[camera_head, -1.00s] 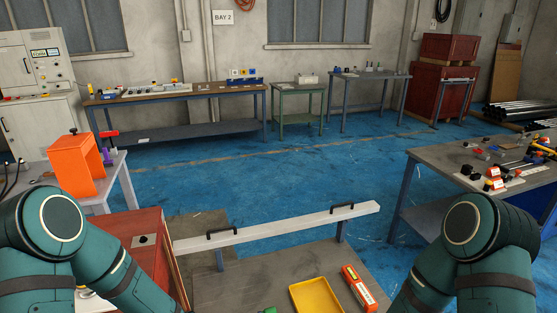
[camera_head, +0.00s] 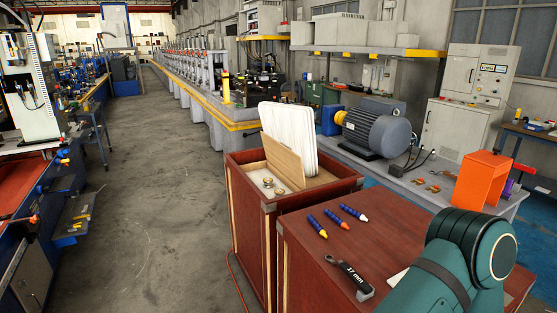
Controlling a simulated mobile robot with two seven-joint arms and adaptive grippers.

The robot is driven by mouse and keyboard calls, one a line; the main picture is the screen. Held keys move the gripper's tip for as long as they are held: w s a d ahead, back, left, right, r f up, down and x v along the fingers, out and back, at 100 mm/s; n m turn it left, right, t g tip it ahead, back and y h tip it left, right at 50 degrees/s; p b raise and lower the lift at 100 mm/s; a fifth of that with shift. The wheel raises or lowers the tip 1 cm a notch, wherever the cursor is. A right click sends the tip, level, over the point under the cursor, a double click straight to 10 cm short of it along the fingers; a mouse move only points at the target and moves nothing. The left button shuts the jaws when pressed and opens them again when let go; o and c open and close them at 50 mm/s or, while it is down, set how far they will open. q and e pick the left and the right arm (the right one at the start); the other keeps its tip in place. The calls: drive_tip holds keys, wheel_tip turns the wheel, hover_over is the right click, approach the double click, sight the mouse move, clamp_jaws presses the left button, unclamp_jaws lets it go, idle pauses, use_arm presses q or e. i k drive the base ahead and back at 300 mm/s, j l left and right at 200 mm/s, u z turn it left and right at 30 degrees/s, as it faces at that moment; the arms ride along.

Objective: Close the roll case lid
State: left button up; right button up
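A red-brown wooden case (camera_head: 250,225) with pale edge strips stands left of a red-brown cabinet top, open at the top. A light wooden panel (camera_head: 284,160) stands tilted up out of it, with a white rounded panel (camera_head: 290,125) upright behind. I cannot tell for sure which of these is the lid. Small brass-coloured round pieces (camera_head: 273,187) lie inside the case in front of the wooden panel. One teal link of my arm shows at the lower right. Neither gripper is in view.
The red-brown cabinet top (camera_head: 320,265) holds blue tubes (camera_head: 318,226) with coloured tips and a black tool marked 17 mm (camera_head: 348,275). Behind are a grey motor (camera_head: 375,127) and an orange hood (camera_head: 482,180) on a bench. Open concrete floor (camera_head: 160,200) lies left.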

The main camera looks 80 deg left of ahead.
sight(280, 155)
drive_tip(key=u, duration=1.45)
drive_tip(key=i+j+u, duration=0.25)
drive_tip(key=j, duration=0.25)
drive_tip(key=i+j+u, duration=0.1)
drive_tip(key=j+u, duration=0.2)
drive_tip(key=j, duration=0.2)
drive_tip(key=i+j+u, duration=0.25)
drive_tip(key=j, duration=0.15)
drive_tip(key=i+j+u, duration=0.7)
drive_tip(key=i+u, duration=0.15)
drive_tip(key=i, duration=0.15)
drive_tip(key=i+j+u, duration=0.1)
drive_tip(key=i+u, duration=0.2)
drive_tip(key=i, duration=1.55)
drive_tip(key=i+j+z, duration=0.15)
drive_tip(key=i, duration=0.55)
drive_tip(key=i+j+z, duration=0.15)
drive_tip(key=i, duration=0.55)
drive_tip(key=i+z, duration=0.6)
drive_tip(key=z, duration=0.25)
drive_tip(key=i+j+z, duration=0.15)
drive_tip(key=z, duration=0.25)
drive_tip(key=i+z, duration=0.2)
drive_tip(key=z, duration=0.25)
drive_tip(key=i+j+z, duration=0.2)
drive_tip(key=z, duration=0.3)
drive_tip(key=i+j+z, duration=0.15)
drive_tip(key=z, duration=0.3)
